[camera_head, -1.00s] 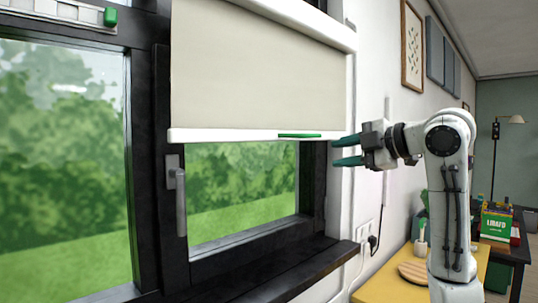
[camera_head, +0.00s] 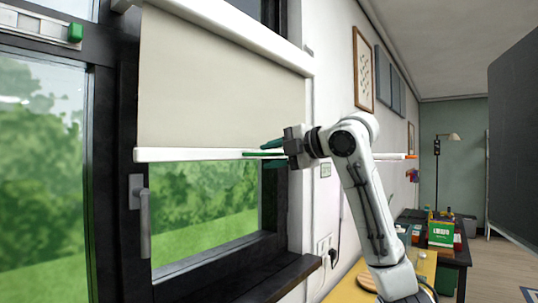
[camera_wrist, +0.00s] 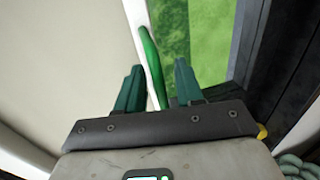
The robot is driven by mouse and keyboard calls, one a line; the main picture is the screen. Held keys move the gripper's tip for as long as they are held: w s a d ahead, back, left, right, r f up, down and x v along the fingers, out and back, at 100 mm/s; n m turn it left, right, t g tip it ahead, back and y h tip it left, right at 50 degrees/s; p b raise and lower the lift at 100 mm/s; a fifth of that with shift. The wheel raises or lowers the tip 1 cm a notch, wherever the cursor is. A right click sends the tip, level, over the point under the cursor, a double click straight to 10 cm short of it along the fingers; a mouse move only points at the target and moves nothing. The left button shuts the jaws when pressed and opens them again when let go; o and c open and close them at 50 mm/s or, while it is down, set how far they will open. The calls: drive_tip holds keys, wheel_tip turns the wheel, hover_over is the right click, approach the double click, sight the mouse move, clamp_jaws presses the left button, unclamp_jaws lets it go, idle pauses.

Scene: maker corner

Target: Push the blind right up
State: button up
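The beige blind (camera_head: 220,85) hangs partway down over the right-hand window, with glass and greenery below it. Its white bottom bar (camera_head: 190,154) carries a green handle (camera_head: 255,154) near the right end. My gripper (camera_head: 270,150) is at this handle, coming in from the right. In the wrist view the handle (camera_wrist: 151,62) lies between the two teal fingers of my gripper (camera_wrist: 158,85), which are open with gaps on both sides. The blind's cloth (camera_wrist: 65,70) fills the left of that view.
A grey window handle (camera_head: 144,220) is on the dark frame below the blind. The dark sill (camera_head: 270,280) juts out beneath. Another white bar with a green handle (camera_head: 75,32) sits high on the left window. A yellow table (camera_head: 350,285) stands at the lower right.

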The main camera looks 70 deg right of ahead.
drive_tip(key=shift+w+d+f, duration=0.15)
drive_tip(key=shift+w+f, duration=0.05)
drive_tip(key=shift+w, duration=0.35)
drive_tip(key=shift+c, duration=0.5)
clamp_jaws()
